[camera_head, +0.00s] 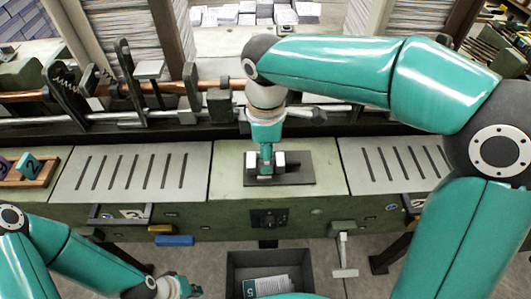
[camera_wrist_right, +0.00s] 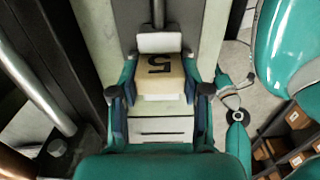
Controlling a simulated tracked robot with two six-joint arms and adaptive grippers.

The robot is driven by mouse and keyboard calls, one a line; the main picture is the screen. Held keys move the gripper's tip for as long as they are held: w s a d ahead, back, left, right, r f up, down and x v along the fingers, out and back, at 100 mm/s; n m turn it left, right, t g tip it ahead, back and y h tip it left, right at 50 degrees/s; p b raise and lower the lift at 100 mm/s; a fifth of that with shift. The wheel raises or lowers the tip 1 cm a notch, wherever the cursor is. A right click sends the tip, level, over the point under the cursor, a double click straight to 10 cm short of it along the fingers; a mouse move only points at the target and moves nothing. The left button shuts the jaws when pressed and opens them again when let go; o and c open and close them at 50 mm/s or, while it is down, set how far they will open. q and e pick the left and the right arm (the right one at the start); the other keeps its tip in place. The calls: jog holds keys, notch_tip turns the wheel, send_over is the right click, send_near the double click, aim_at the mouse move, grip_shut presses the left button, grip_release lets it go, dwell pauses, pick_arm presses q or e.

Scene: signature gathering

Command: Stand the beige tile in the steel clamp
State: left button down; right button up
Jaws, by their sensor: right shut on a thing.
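The beige tile (camera_wrist_right: 160,66), marked with a black 5, is between the two fingers of my right gripper (camera_wrist_right: 160,92) in the right wrist view. The gripper is shut on it. In the head view my right gripper (camera_head: 265,168) points down over the steel clamp (camera_head: 281,158), which sits on a dark plate on the bench. A pale clamp block (camera_wrist_right: 160,42) is just beyond the tile in the wrist view. The fingers hide much of the tile; I cannot tell how deep it sits in the clamp. My left gripper (camera_head: 178,288) is low at the left, its fingers unclear.
A wooden rack (camera_head: 28,175) with purple and teal numbered tiles stands at the far left of the bench. Slotted panels (camera_head: 130,172) flank the clamp. A copper pipe (camera_head: 150,92) and a steel rod run behind. A grey bin (camera_head: 236,273) with papers is below in front.

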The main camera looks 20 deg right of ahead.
jog(key=shift+f, duration=0.15)
jog(key=o, duration=1.1)
jog(key=shift+o, duration=0.2)
notch_tip(320, 180, up, 12)
jog(key=p, duration=0.1)
jog(key=shift+p, duration=0.3)
jog(key=shift+s, duration=0.1)
